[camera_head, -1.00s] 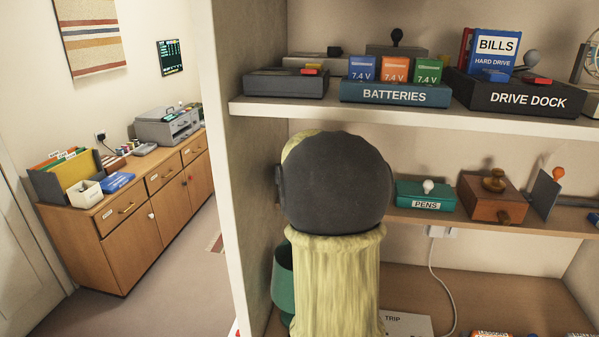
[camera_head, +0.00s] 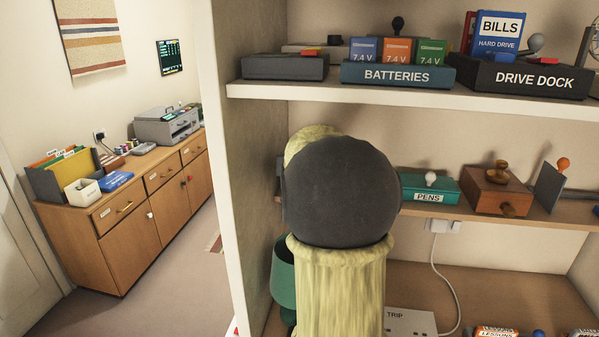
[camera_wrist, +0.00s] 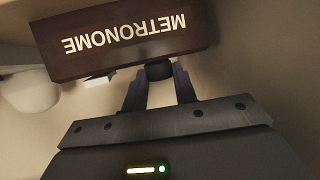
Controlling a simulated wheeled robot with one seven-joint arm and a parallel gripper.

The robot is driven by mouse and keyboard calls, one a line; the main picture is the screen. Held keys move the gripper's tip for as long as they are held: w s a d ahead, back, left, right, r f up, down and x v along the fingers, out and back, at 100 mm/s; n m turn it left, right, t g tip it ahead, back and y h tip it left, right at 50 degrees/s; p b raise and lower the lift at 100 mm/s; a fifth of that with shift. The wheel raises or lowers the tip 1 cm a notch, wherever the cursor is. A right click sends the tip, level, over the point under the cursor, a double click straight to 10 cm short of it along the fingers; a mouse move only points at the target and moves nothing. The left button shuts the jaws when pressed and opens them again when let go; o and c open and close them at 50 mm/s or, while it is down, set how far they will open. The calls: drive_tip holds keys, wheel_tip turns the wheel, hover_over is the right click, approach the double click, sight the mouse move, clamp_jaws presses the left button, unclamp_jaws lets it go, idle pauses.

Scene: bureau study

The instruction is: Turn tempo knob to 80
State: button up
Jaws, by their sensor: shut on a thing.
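The metronome (camera_wrist: 100,45) is a dark brown box with white lettering that shows upside down in the wrist view. A small dark round knob (camera_wrist: 159,70) sticks out from its lower edge in that view. My gripper (camera_wrist: 160,78) has its two fingers on either side of this knob and is shut on it. The knob's scale and setting do not show. In the head view my arm covers the middle of the shelf, and neither the metronome nor my gripper can be made out there.
The middle shelf holds a green pens box (camera_head: 428,188) and a wooden box with knobs (camera_head: 500,190) right of my arm. The upper shelf (camera_head: 300,95) carries the batteries tray (camera_head: 398,75) and drive dock (camera_head: 525,78). The shelf's left side panel (camera_head: 240,170) stands close to my arm.

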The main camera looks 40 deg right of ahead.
drive_tip(key=shift+s+d+f+n+t+y+b, duration=0.1)
drive_tip(key=shift+f+n+t+y+b, duration=0.25)
drive_tip(key=shift+b, duration=2.25)
drive_tip(key=shift+n+t+y+b, duration=0.15)
drive_tip(key=shift+n+y+b, duration=0.3)
drive_tip(key=shift+b, duration=2.1)
drive_tip(key=n+y+b, duration=0.1)
drive_tip(key=b, duration=0.4)
drive_tip(key=shift+r+t+b, duration=0.1)
drive_tip(key=shift+t+b, duration=0.2)
drive_tip(key=shift+t, duration=0.1)
drive_tip(key=n+y+b, duration=0.1)
drive_tip(key=b, duration=0.2)
drive_tip(key=shift+d+r+n+y, duration=0.1)
drive_tip(key=shift+d+n+y, duration=0.05)
drive_tip(key=shift+n+y, duration=0.2)
drive_tip(key=shift+n+t+y+b, duration=0.4)
drive_tip(key=shift+n+y+b, duration=0.1)
drive_tip(key=shift+y, duration=0.15)
drive_tip(key=shift+d+r, duration=0.1)
drive_tip(key=shift+n+y, duration=0.85)
drive_tip(key=shift+y, duration=0.25)
drive_tip(key=shift+n+y, duration=0.3)
